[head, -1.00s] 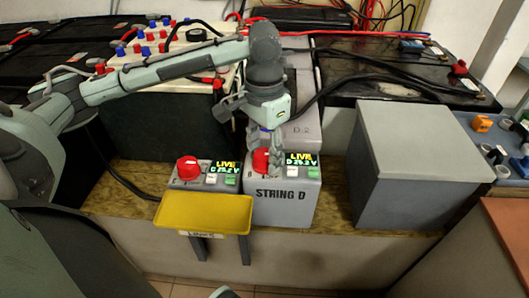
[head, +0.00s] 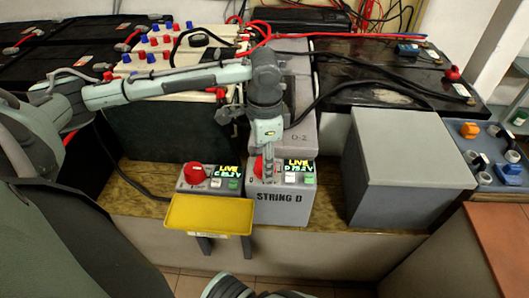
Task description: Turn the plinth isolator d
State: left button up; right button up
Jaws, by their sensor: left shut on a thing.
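The isolator unit marked STRING D (head: 279,194) is a grey box on the wooden ledge. Its top carries a red rotary knob (head: 258,167), a lit display (head: 299,167) reading LIVE, and white and green buttons. My left gripper (head: 268,170) points down over this unit, its fingers shut on the red knob and partly hiding it. The knob's exact angle is hard to read.
A similar unit (head: 196,173) with a red knob and LIVE display stands to the left, behind a yellow tray-like cover (head: 208,214). A plain grey box (head: 405,168) stands to the right. Batteries (head: 390,84) and cables lie behind. A beige wall is below the ledge.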

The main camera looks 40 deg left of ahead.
pick_arm(q)
jog(key=m, duration=1.2)
jog(key=shift+m, duration=0.4)
dwell(0.3)
jog(key=o, duration=1.2)
jog(key=shift+c, duration=0.2)
notch_tip(320, 180, up, 12)
jog(key=shift+d, duration=0.1)
